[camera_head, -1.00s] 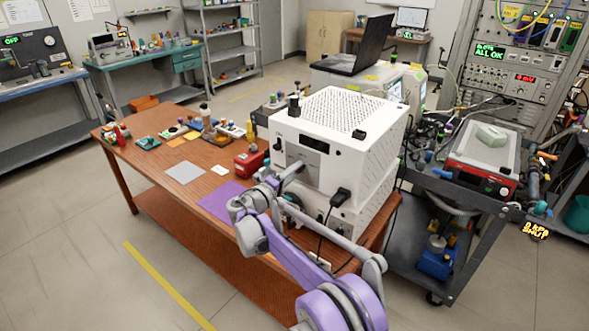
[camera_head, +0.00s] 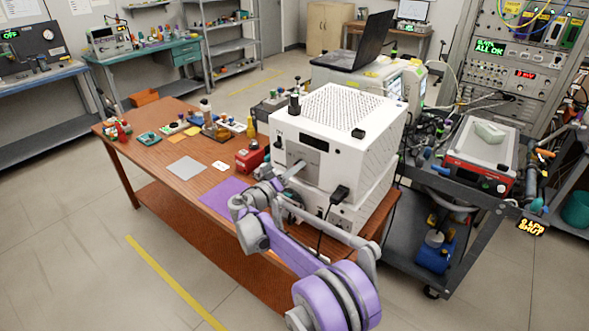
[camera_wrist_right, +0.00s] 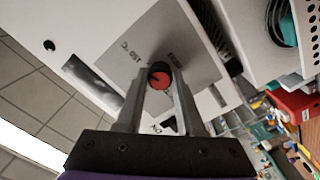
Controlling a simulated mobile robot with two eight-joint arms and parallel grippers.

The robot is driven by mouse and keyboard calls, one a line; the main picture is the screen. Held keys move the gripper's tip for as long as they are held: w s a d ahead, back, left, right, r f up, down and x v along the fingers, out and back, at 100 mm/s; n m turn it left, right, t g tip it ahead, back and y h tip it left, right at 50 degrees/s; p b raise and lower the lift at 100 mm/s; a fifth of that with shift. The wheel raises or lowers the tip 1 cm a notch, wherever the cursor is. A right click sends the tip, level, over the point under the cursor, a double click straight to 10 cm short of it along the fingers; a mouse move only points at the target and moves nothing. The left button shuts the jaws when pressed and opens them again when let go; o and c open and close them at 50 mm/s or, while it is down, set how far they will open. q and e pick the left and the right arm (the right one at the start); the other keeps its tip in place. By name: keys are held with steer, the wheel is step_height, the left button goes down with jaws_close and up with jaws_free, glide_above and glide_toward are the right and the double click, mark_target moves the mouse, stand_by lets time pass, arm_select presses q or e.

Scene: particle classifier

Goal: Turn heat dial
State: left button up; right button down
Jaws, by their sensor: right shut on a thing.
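The heat dial (camera_wrist_right: 160,77) is a small round knob with a red face and black rim, seen in the right wrist view on the grey panel of the white box (camera_head: 345,125). My right gripper (camera_wrist_right: 160,75) is shut on the dial, with one finger on each side of it. In the head view my right gripper (camera_head: 294,170) reaches the front of the box, and the dial is hidden there behind my arm. The printed marks around the dial are too small to read surely. My left gripper is not in view.
The box stands on a brown wooden table (camera_head: 150,171) with a purple mat (camera_head: 224,194) and a red block (camera_head: 249,160) beside it. A dark cart (camera_head: 445,205) stands close at the right. A black plug and cable (camera_head: 340,193) sit on the box's front. Open floor lies front left.

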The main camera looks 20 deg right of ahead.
steer(key=c, duration=0.5)
jaws_free()
steer(key=b+v, duration=0.1)
steer(key=v, duration=1)
steer(key=shift+d, duration=0.1)
